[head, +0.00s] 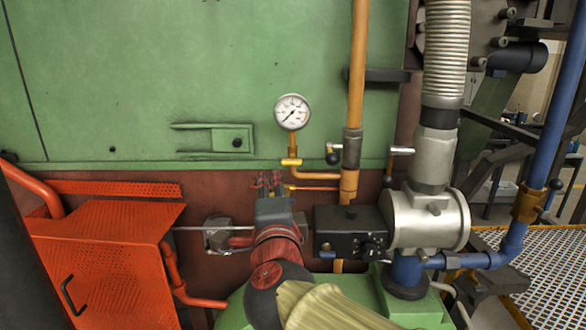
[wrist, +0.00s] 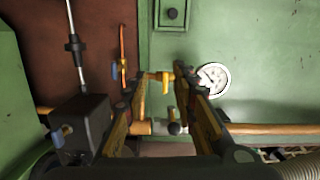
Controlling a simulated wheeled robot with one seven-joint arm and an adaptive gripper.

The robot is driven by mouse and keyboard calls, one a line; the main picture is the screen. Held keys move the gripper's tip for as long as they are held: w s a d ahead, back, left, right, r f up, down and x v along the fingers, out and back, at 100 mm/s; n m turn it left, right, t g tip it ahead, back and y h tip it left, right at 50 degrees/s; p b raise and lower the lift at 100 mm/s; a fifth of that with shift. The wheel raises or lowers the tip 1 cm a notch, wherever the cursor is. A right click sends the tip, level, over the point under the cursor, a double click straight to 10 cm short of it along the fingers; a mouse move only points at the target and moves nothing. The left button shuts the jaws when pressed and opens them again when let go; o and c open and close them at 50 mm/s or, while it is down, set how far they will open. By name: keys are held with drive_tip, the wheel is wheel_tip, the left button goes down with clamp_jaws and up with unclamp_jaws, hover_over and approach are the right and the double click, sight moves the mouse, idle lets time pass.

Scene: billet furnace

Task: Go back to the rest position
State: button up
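My gripper (head: 270,182) is in front of the red-brown lower wall in the head view, below and left of the pressure gauge (head: 292,112). In the wrist view my gripper (wrist: 160,76) has its two fingers spread apart, with nothing held between them. A yellow fitting (wrist: 160,77) of the gauge line shows through the gap, beyond the fingers. The gauge's white dial (wrist: 213,78) shows just right of the right finger. My arm hides part of the wall and pipes behind it in the head view.
A red-orange cabinet (head: 105,255) stands at left. A black control box (head: 350,232) and a silver valve body (head: 432,220) are close on the right. A vertical orange pipe (head: 358,70) and a ribbed hose (head: 447,50) rise behind. A blue pipe (head: 545,120) stands farther right.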

drive_tip(key=s+a+f+n+g+y, duration=0.3)
drive_tip(key=s+a+f+n+y, duration=0.15)
drive_tip(key=a+n, duration=0.3)
drive_tip(key=s+f+n+g+y, duration=0.2)
drive_tip(key=s+f+n+g, duration=0.5)
drive_tip(key=f, duration=0.3)
drive_tip(key=s+d+f+n+g+h, duration=0.1)
drive_tip(key=s+d+f+n+h, duration=0.15)
drive_tip(key=s+d+f, duration=0.5)
drive_tip(key=s+d+f+n+g+h, duration=0.1)
drive_tip(key=s+d+f+g+h, duration=0.2)
drive_tip(key=d, duration=0.7)
drive_tip(key=s+d+f+m+t+h, duration=0.1)
drive_tip(key=s+d+m+t+h, duration=0.1)
drive_tip(key=d, duration=1.1)
drive_tip(key=shift+s+h, duration=0.4)
